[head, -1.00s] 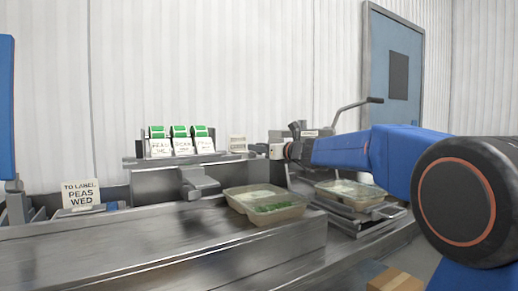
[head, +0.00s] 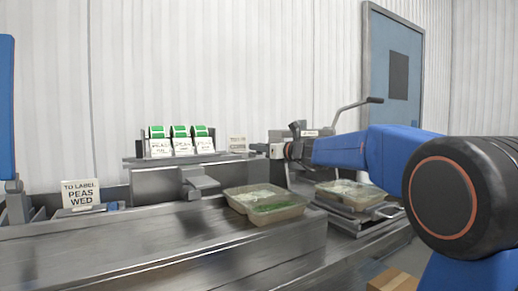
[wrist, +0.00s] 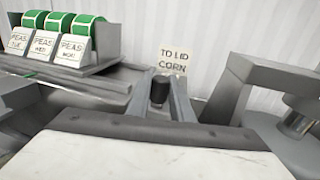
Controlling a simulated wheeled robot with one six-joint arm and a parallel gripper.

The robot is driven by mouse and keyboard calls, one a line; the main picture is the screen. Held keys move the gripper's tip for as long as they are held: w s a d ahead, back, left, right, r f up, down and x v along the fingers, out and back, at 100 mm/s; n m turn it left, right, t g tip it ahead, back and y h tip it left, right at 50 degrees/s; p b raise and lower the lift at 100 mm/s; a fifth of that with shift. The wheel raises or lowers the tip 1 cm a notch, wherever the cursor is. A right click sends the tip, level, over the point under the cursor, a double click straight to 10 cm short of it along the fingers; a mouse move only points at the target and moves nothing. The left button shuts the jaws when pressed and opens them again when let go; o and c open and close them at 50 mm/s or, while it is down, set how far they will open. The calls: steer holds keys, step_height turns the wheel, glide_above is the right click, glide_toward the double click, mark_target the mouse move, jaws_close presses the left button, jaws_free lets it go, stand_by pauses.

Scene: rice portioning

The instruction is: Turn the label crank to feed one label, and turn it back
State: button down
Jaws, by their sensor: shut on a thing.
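My gripper (wrist: 161,82) is shut on a dark knob (wrist: 160,91), which shows between its two grey fingers in the wrist view. I take the knob to be the label crank's handle; the rest of the crank is hidden. In the head view my gripper (head: 262,149) is at the right end of the label holder and small. Three green label rolls (head: 179,131) sit in a row on the grey label holder (head: 166,162), with white printed labels hanging in front. The rolls also show at the upper left of the wrist view (wrist: 55,22), with labels reading PEAS.
A tray of food (head: 265,206) stands on the steel counter (head: 130,245) in front. Another tray (head: 350,192) sits in a lever machine (head: 350,115) at right. A TO LABEL PEAS WED sign (head: 80,193) stands at left; a TO LID CORN card (wrist: 173,60) is behind the knob.

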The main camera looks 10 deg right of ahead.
steer(key=d+n+g+y, duration=0.1)
steer(key=y, duration=0.1)
steer(key=w+n+g+y, duration=0.1)
steer(key=n+g+y, duration=0.1)
steer(key=shift+d, duration=0.35)
steer(key=shift+w+d+n+g+y, duration=0.25)
steer(key=shift+n+g+y, duration=0.5)
steer(key=shift+g, duration=0.4)
steer(key=shift+w+d+n+g+y, duration=0.2)
steer(key=shift+n+g+y, duration=0.4)
steer(key=shift+n+g, duration=0.45)
steer(key=shift+w+d+n+g+y, duration=0.15)
steer(key=shift+w+n+g+y, duration=0.15)
steer(key=shift+n+g+y, duration=0.7)
steer(key=shift+g+h, duration=0.25)
steer(key=shift+g, duration=0.05)
steer(key=c, duration=1.6)
jaws_free()
steer(key=shift+o, duration=0.2)
steer(key=shift+s+a+m, duration=0.1)
steer(key=shift+m, duration=0.2)
